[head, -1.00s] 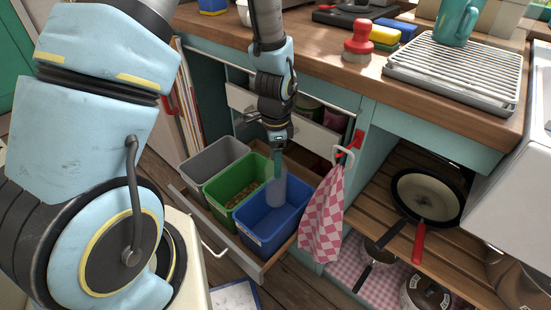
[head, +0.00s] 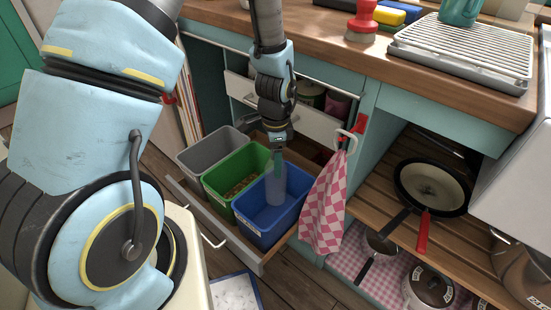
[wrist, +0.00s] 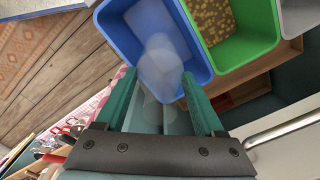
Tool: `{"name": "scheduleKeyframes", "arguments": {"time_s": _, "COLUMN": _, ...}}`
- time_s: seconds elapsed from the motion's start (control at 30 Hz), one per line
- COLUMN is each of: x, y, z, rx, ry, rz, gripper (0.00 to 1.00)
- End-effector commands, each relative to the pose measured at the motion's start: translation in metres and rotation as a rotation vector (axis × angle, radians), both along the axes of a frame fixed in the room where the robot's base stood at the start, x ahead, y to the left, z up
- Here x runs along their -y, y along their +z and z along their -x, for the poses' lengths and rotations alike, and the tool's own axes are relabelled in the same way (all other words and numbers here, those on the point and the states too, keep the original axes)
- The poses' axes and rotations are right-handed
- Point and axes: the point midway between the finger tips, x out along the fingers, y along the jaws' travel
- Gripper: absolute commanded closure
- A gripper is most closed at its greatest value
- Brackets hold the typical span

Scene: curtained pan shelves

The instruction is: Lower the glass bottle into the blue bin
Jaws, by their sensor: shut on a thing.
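The glass bottle (head: 276,184) is pale and see-through. It hangs upright below my gripper (head: 278,150), with its lower part inside the blue bin (head: 251,231). In the wrist view the bottle (wrist: 162,68) shows between the green fingers of my gripper (wrist: 160,105), over the blue bin (wrist: 118,40). The gripper is shut on the bottle's upper end. Whether the bottle's base touches the bin floor, I cannot tell.
The green bin (head: 219,203), with brown bits inside, and the grey bin (head: 190,162) stand beside the blue bin in the pulled-out drawer (head: 232,252). A checked towel (head: 323,205) hangs close on the right. The counter edge (head: 360,62) lies behind the arm.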

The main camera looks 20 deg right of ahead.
Motion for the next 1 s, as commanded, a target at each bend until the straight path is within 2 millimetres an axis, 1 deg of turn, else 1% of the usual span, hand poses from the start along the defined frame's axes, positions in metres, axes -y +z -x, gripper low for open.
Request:
{"name": "scheduleKeyframes", "arguments": {"time_s": 0.1, "x": 0.0, "y": -0.007, "z": 0.0, "rx": 0.0, "ry": 0.0, "rz": 0.0, "gripper": 1.0}}
{"name": "scheduleKeyframes", "arguments": {"time_s": 1.0, "x": 0.0, "y": -0.05, "z": 0.0, "rx": 0.0, "ry": 0.0, "rz": 0.0, "gripper": 1.0}}
